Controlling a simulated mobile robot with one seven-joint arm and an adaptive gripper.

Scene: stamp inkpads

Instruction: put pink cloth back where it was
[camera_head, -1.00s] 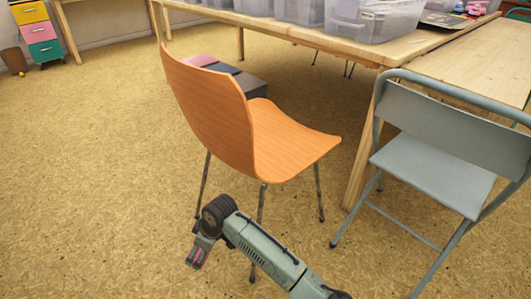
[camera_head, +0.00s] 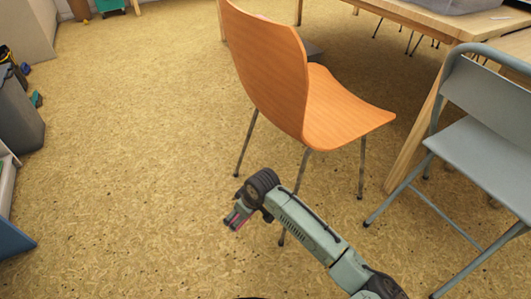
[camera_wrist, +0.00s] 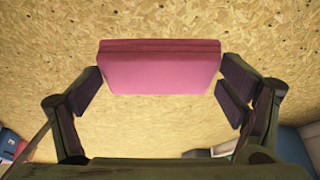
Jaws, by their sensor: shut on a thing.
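The pink cloth (camera_wrist: 160,70) is a flat, folded, block-like piece that spans the gap between the fingers in the wrist view. My gripper (camera_head: 237,217) is shut on it and holds it above the tan floor, left of the orange chair's legs.
An orange chair (camera_head: 273,62) stands just beyond my arm, with a wooden table (camera_head: 445,22) behind it. A grey folding chair (camera_head: 485,155) is at the right. A dark grey bin (camera_head: 18,118) stands at the left edge. The floor at left and centre is clear.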

